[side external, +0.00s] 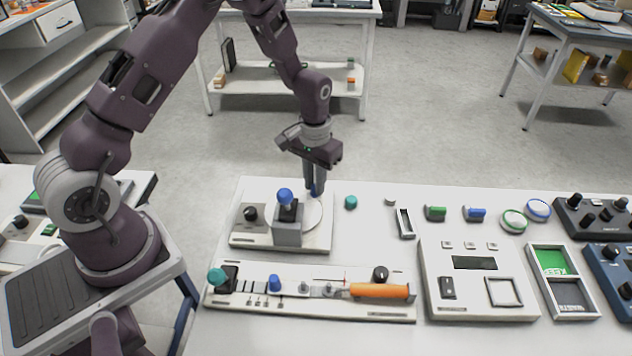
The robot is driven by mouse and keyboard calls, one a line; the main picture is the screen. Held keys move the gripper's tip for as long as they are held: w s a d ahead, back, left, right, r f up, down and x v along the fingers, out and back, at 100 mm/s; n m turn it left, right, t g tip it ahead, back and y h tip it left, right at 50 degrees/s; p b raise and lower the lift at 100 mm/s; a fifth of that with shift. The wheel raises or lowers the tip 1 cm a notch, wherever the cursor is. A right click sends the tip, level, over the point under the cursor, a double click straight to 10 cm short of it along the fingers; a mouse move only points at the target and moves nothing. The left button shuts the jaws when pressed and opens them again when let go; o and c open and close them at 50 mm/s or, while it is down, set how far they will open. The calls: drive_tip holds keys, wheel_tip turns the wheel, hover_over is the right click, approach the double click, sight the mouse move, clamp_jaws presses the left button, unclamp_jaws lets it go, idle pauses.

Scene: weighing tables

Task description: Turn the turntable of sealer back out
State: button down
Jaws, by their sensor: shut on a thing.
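The sealer is a white base (251,238) with a grey block (287,238), a blue ball-topped lever (284,196) and a black knob (250,213). Its turntable (313,217) is a round white disc at the right of the base, partly hidden behind the grey block. My gripper (316,188) points down over the far part of the turntable. Its fingers are shut on a small blue piece (311,190) at the disc. The fingers hide most of this piece, and I cannot tell how it joins the disc.
A long white fixture (330,312) with an orange handle (380,290) lies in front of the sealer. A teal cap (351,202) lies right of it. A scale (475,285), green and blue pieces and a two-part tray (562,282) stand farther right.

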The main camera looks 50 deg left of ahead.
sight(275, 196)
drive_tip(key=shift+s+a+n, duration=0.2)
drive_tip(key=shift+a+n, duration=0.65)
drive_tip(key=shift+n, duration=0.55)
drive_tip(key=shift+s+a+n, duration=0.3)
drive_tip(key=shift+a+n, duration=0.35)
drive_tip(key=shift+n, duration=0.55)
drive_tip(key=shift+s+a+n, duration=0.45)
drive_tip(key=shift+a+n, duration=0.05)
drive_tip(key=shift+n, duration=0.6)
drive_tip(key=shift+s+a+n, duration=0.4)
drive_tip(key=shift+a+n, duration=0.1)
drive_tip(key=shift+n, duration=0.6)
drive_tip(key=shift+s+a+n, duration=0.3)
drive_tip(key=shift+s+n, duration=0.3)
drive_tip(key=shift+n, duration=0.45)
drive_tip(key=shift+s+a+n, duration=0.3)
drive_tip(key=shift+s+n, duration=0.25)
drive_tip(key=shift+n, duration=0.5)
drive_tip(key=shift+s+a+r+n, duration=0.15)
drive_tip(key=shift+s+n, duration=0.8)
drive_tip(key=shift+n, duration=0.65)
drive_tip(key=shift+s, duration=0.15)
drive_tip(key=c, duration=1.3)
unclamp_jaws()
drive_tip(key=shift+c, duration=0.2)
wheel_tip(275, 196, up, 7)
